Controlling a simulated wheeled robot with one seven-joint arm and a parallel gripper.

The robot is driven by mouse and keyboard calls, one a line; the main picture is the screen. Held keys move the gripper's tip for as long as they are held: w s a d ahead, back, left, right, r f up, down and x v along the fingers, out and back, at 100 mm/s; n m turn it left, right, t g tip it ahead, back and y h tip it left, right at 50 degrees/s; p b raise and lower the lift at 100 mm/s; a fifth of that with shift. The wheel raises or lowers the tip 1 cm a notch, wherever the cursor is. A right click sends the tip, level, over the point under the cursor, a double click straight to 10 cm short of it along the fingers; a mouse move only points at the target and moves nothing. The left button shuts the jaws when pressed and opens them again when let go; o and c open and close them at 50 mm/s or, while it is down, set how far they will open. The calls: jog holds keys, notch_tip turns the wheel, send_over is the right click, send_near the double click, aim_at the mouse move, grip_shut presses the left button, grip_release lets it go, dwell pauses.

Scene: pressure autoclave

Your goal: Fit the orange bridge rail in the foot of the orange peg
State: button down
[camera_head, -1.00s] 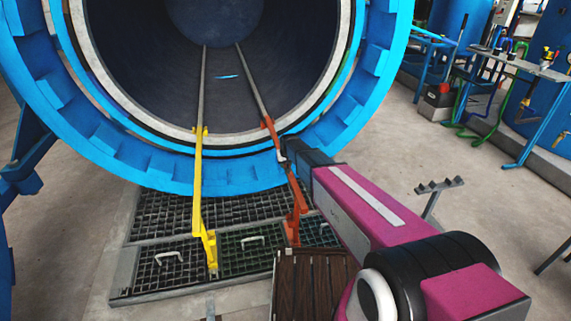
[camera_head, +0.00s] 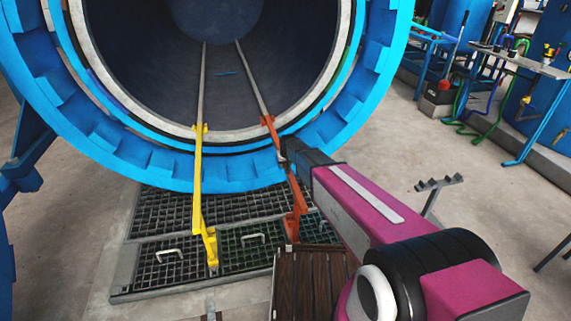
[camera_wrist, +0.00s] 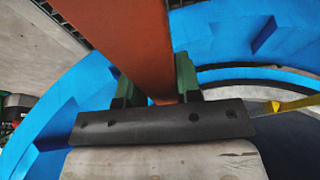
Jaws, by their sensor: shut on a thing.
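The orange bridge rail (camera_head: 294,187) slopes from the mouth of the blue autoclave down towards the floor grating in the head view. Its upper end lies by the right inner track. Its lower end is at the orange peg (camera_head: 291,230); I cannot tell whether it is seated in the foot. My gripper (camera_head: 284,150) is at the upper part of the rail. In the wrist view the rail (camera_wrist: 125,35) passes between the two green fingers of my gripper (camera_wrist: 155,92), which are shut on it.
A yellow rail (camera_head: 197,175) runs parallel on the left, down to a yellow foot (camera_head: 210,247). The autoclave's blue ring (camera_head: 130,165) is close around my gripper. A brown slatted platform (camera_head: 305,285) stands at the front. A grey stand (camera_head: 437,185) is to the right.

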jog(key=shift+f, duration=0.1)
jog(key=c, duration=0.7)
grip_release()
jog(key=shift+c, duration=0.2)
jog(key=v, duration=1.1)
jog(key=shift+d, duration=0.1)
jog(key=s+d+r+m+g, duration=0.1)
jog(key=s+d, duration=1)
jog(key=s, duration=0.4)
jog(key=s+d+r+m+g+h, duration=0.1)
jog(key=s+d+r+m+g, duration=0.1)
jog(key=s+d, duration=0.9)
jog(key=s, duration=0.4)
jog(key=shift+s+d+g, duration=0.2)
jog(key=shift+s+g, duration=0.1)
